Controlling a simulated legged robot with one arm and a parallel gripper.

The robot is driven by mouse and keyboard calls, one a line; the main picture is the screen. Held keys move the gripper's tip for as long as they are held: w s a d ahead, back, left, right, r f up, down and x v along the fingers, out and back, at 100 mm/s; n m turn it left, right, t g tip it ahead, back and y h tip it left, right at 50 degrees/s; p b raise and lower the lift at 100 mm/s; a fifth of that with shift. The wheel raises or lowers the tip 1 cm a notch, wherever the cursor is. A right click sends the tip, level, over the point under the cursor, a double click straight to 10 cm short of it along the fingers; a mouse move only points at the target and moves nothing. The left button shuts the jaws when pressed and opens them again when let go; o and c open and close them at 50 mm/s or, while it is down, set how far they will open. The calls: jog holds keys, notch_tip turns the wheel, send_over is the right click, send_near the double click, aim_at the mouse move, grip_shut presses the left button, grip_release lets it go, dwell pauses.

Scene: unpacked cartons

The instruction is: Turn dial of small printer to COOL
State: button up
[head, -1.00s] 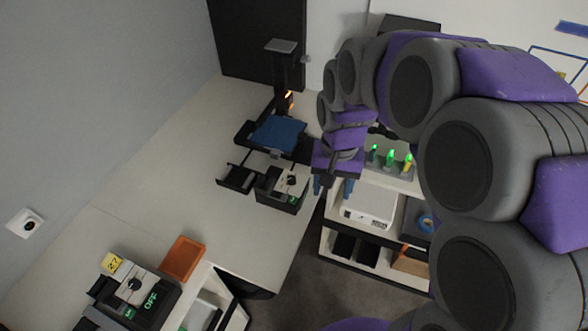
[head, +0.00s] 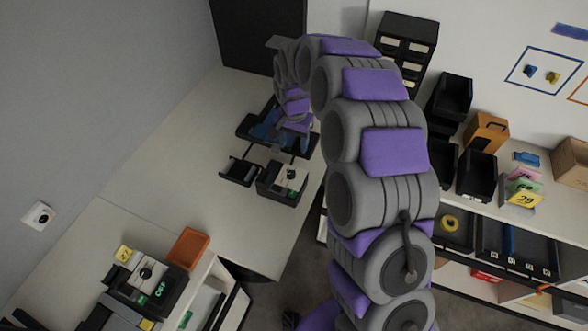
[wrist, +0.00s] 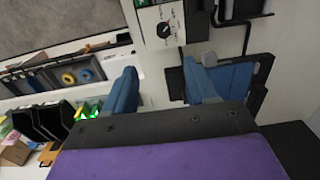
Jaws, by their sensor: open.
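The small printer (head: 246,128) stands on the white worktop in the head view, with a blue bed partly hidden behind my arm. Its control box (head: 268,186) sits in front, with a black dial (head: 291,174) on a pale face and a small green display. In the wrist view the dial (wrist: 165,30) shows at the top, its labels too small to read. My gripper (wrist: 160,82) is open and empty, its blue fingers apart and below the dial in that picture. The blue bed (wrist: 235,76) lies beside the right finger. In the head view my gripper is mostly hidden by the arm.
A second device (head: 140,285) with a dial and a green OFF display stands at the lower left, near an orange tray (head: 187,248). Shelves with black bins (head: 477,172) stand at the right. The worktop left of the printer is clear.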

send_over(291, 172)
jog(key=a, duration=0.1)
notch_tip(291, 172, down, 7)
jog(key=shift+f, duration=0.15)
jog(key=f, duration=0.2)
jog(key=d+f, duration=0.1)
jog(key=f, duration=0.3)
jog(key=shift+s+d+f, duration=0.1)
jog(key=shift+d+f, duration=0.15)
jog(key=shift+d, duration=0.15)
jog(key=shift+a+f, duration=0.2)
jog(key=shift+f, duration=0.2)
jog(key=shift+a+f, duration=0.1)
jog(key=shift+a, duration=0.4)
jog(key=shift+d, duration=0.55)
jog(key=c, duration=0.6)
jog(key=shift+a, duration=0.2)
grip_shut()
